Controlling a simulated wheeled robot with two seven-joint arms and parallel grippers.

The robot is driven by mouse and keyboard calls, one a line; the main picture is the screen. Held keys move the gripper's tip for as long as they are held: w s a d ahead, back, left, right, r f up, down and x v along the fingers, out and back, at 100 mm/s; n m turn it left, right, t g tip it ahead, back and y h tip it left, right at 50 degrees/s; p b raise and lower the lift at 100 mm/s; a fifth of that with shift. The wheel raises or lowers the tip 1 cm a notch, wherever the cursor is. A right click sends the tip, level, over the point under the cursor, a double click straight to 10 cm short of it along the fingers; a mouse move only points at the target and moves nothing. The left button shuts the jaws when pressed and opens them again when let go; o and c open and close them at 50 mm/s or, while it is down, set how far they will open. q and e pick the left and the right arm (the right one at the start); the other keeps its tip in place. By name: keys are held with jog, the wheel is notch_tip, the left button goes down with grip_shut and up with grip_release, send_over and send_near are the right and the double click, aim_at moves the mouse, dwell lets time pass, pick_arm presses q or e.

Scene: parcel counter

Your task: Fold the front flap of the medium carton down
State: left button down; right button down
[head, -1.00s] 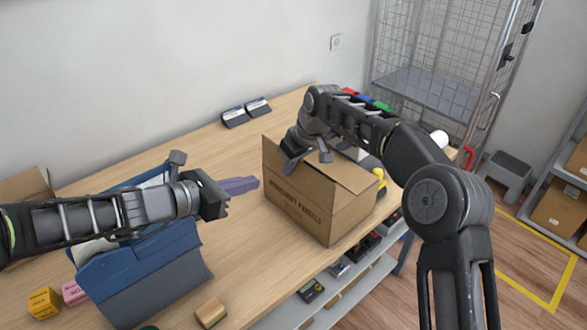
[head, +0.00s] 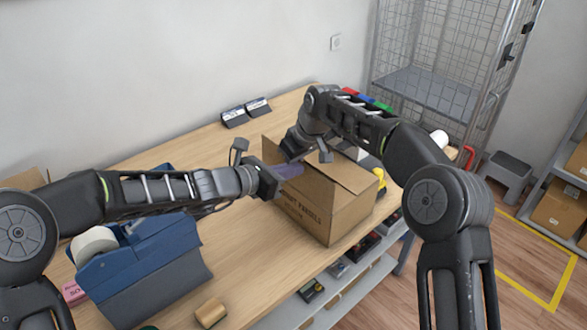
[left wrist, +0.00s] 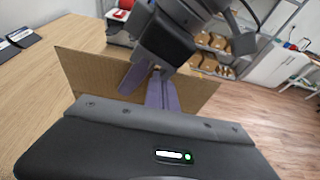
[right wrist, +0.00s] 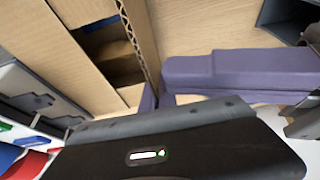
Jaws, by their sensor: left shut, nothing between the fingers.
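The medium carton (head: 322,208) stands on the counter, with printing on its side. One top flap (head: 350,176) lies nearly flat; another panel (head: 270,150) stands up at its left end, and its cardboard also shows in the left wrist view (left wrist: 85,75). My left gripper (head: 293,171) is shut and empty, its purple fingers against or just beside the carton's upper left. Those fingers also show in the right wrist view (right wrist: 235,72). My right gripper (head: 296,152) is over the carton's left top, close to a cardboard edge (right wrist: 138,40); whether it holds the cardboard is hidden.
A blue bin (head: 150,265) with a white roll (head: 95,245) stands at the left, under my left arm. A wooden block (head: 211,312) lies near the front edge. Two dark holders (head: 246,112) stand at the back. The counter between bin and carton is clear.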

pick_arm(q)
jog(key=shift+w+d, duration=0.15)
jog(key=shift+d, duration=0.05)
jog(key=shift+w+d, duration=0.4)
jog(key=shift+d, duration=0.15)
pick_arm(e)
jog(key=shift+s+a, duration=0.15)
jog(key=shift+a, duration=0.15)
pick_arm(q)
jog(key=shift+d+r, duration=0.1)
jog(key=shift+r, duration=0.05)
pick_arm(e)
jog(key=c, duration=1.6)
grip_release()
jog(key=shift+c, duration=0.2)
jog(key=v, duration=0.7)
jog(key=shift+r, duration=0.15)
jog(key=shift+d+r, duration=0.3)
jog(key=shift+r, duration=0.2)
pick_arm(q)
jog(key=shift+f, duration=0.25)
jog(key=shift+r, duration=0.1)
pick_arm(e)
jog(key=shift+d+f, duration=0.1)
